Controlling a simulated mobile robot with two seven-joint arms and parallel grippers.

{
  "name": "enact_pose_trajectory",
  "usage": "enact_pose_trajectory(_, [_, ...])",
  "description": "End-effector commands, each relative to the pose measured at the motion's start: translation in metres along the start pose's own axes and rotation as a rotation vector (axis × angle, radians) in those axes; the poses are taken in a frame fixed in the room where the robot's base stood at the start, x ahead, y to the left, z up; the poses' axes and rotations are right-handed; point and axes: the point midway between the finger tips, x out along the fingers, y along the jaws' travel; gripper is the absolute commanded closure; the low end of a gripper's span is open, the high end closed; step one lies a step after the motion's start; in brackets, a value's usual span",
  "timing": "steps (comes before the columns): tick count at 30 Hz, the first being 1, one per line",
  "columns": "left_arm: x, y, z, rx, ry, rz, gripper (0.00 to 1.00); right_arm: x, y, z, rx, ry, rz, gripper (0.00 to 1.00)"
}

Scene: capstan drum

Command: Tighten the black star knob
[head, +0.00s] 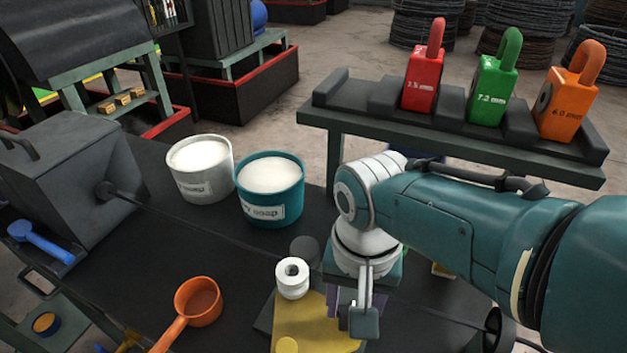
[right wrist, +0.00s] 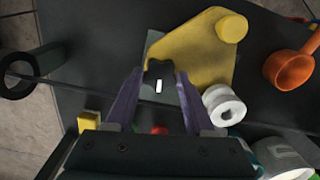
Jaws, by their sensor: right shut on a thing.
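The black star knob (right wrist: 158,68) with a white mark sits beside the yellow plate (right wrist: 192,52) in the right wrist view. My right gripper (right wrist: 160,77) has its purple fingers on both sides of the knob, shut on it. In the head view my right gripper (head: 345,303) points down at the yellow plate (head: 300,325) and hides the knob. A white ring-shaped roller (head: 292,278) stands just left of the gripper; it also shows in the right wrist view (right wrist: 224,107). My left gripper is not in view.
A white soap tub (head: 200,190) and a teal soap tub (head: 270,208) stand behind on the dark bench. An orange ladle (head: 198,300) lies at front left. A rack (head: 440,130) with red, green and orange weights stands behind my right arm. A dark line crosses the bench.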

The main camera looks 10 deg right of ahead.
Motion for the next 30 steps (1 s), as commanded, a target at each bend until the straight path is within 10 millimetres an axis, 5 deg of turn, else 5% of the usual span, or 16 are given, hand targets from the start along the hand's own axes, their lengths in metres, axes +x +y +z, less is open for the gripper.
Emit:
enact_pose_trajectory(27, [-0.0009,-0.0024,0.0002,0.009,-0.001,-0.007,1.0,-0.0007,-0.0009,0.0002,0.177,-0.002,-0.002,1.0])
enact_pose_trajectory(28, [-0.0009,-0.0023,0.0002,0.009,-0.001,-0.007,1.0,-0.0007,-0.0009,0.0002,0.176,-0.002,-0.002,0.43])
enact_pose_trajectory(30, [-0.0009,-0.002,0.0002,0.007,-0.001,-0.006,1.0,-0.0007,-0.0008,0.0002,0.176,-0.001,-0.002,0.35])
